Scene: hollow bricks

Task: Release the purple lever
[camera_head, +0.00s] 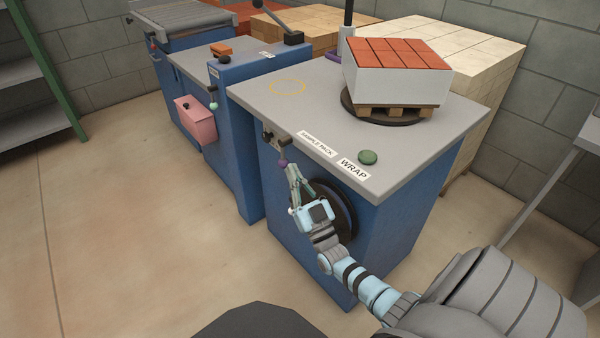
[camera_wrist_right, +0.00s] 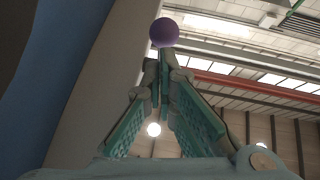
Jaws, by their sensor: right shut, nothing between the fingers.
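The purple lever's round knob (camera_head: 283,162) hangs at the front left corner of the blue wrapping station, just under the grey top's edge. My right gripper (camera_head: 291,170) is directly below the knob, its fingers pointing up at it. In the right wrist view, the purple knob (camera_wrist_right: 164,32) shows just beyond the closed fingertips (camera_wrist_right: 160,65), not between them. I cannot tell whether the fingertips touch it. My left gripper is not in view.
The station's grey top (camera_head: 330,105) holds a wrapped pallet of red bricks (camera_head: 395,75) on a dark turntable (camera_head: 352,108) and a green button (camera_head: 368,157). A dark round wheel (camera_head: 345,210) is on the front behind my right gripper. A pink box (camera_head: 196,120) hangs on the left machine.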

